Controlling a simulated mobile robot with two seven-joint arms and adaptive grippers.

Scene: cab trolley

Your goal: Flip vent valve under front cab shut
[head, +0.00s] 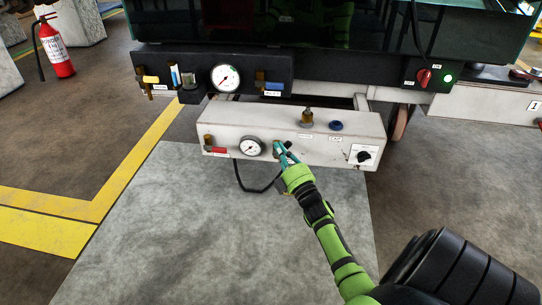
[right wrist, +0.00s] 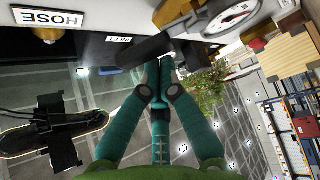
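A white box (head: 330,150) is mounted low under the cab. Small valves sit on its face, one with a red handle (head: 219,152) at the left end and a brass one (head: 277,147) right of the gauge. Their labels are too small to read, so I cannot tell which is the vent valve. My right gripper (head: 283,154) is at the box face by the brass valve. In the right wrist view, its teal fingertips (right wrist: 160,72) are together just below a black bar-like handle (right wrist: 145,50). Whether they touch it is unclear. My left gripper is not in view.
A dark panel (head: 300,70) above carries a gauge (head: 226,78) and coloured valve handles (head: 270,85). The box has its own gauge (head: 249,147) and a black knob (head: 364,157). A black hose (head: 255,190) hangs below. A fire extinguisher (head: 55,50) stands far left.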

